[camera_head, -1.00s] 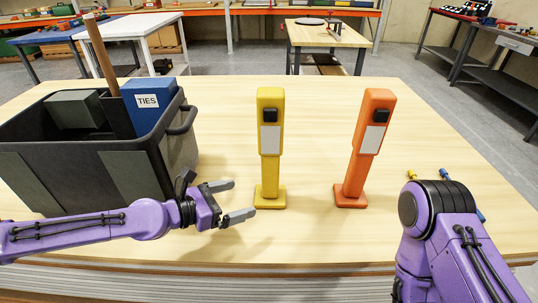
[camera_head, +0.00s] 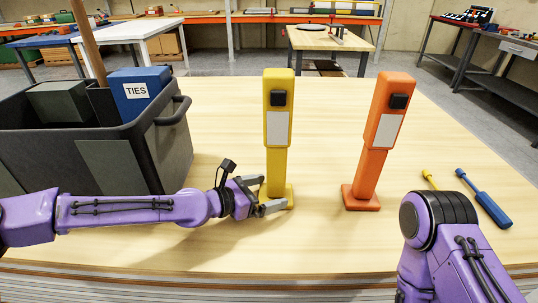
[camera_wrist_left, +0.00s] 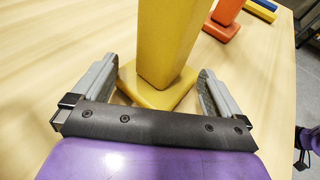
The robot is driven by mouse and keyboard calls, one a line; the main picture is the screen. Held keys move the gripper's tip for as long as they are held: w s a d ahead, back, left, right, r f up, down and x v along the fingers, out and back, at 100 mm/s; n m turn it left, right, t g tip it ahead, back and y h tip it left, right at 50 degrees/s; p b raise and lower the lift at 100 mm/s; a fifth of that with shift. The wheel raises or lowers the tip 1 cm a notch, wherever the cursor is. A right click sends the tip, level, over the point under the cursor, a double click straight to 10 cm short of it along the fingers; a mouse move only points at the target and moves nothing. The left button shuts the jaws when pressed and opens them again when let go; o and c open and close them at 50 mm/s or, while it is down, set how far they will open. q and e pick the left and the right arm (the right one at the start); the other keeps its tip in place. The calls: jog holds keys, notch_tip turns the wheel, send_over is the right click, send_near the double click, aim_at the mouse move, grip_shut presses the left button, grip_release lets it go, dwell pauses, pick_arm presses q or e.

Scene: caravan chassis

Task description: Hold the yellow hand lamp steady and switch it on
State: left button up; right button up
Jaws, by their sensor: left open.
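The yellow hand lamp (camera_head: 277,150) stands upright on its square base on the table. It has a black square button (camera_head: 278,99) and a pale panel high on its front. In the left wrist view the lamp's lower stem (camera_wrist_left: 167,45) rises between the fingers. My left gripper (camera_head: 266,194) is open, low at the lamp's stem, with a finger on either side. In the left wrist view both fingers look apart from the stem. My right arm (camera_head: 445,235) shows at the lower right, but its gripper is out of view.
An orange hand lamp (camera_head: 381,140) of the same shape stands to the right. Yellow (camera_head: 430,180) and blue (camera_head: 484,199) tools lie further right. A dark crate (camera_head: 172,148) with a blue TIES box (camera_head: 140,92) stands at the left. The table behind the lamps is clear.

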pick_arm(q)
jog(key=shift+d+f, duration=0.25)
jog(key=shift+f, duration=0.15)
pick_arm(e)
jog(key=shift+f, duration=0.1)
